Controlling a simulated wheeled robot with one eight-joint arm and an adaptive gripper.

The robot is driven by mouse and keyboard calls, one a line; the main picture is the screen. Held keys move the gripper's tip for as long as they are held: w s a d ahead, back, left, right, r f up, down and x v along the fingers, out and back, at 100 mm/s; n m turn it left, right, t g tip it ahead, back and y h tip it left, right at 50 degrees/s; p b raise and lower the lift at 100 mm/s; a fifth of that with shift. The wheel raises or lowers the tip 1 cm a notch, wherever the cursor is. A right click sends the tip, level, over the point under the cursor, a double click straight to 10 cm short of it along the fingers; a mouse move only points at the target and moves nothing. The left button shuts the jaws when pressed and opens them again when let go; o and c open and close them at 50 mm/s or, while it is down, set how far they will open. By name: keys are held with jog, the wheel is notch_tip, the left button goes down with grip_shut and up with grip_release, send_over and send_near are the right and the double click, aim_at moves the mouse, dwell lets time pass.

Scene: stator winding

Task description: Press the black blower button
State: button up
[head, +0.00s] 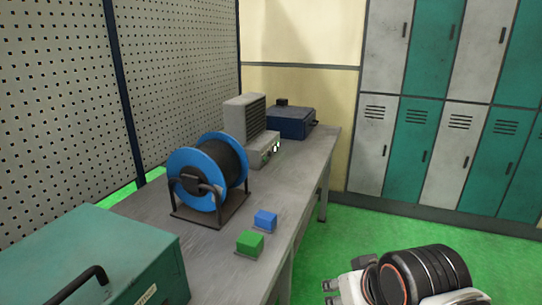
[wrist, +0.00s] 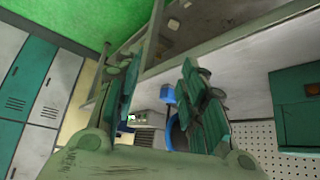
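A grey louvred unit (head: 246,116), which looks like the blower, stands on the bench behind the cable reel. Its low front panel (head: 265,150) carries small light and dark controls; I cannot single out a black button. Part of this panel shows small between my fingers in the wrist view (wrist: 134,119). My gripper (wrist: 160,65) is open and empty, its two green-grey fingers wide apart. In the head view my arm is at the bottom right, off the bench's right side, well apart from the unit.
A blue-rimmed reel of black cable (head: 208,175) stands in front of the unit. A blue cube (head: 265,220) and a green cube (head: 250,243) lie near the bench edge. A teal toolbox (head: 120,255) is nearest, a dark blue box (head: 291,123) farthest. Green floor beside the bench is free.

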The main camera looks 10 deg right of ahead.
grip_shut()
dwell(1.1)
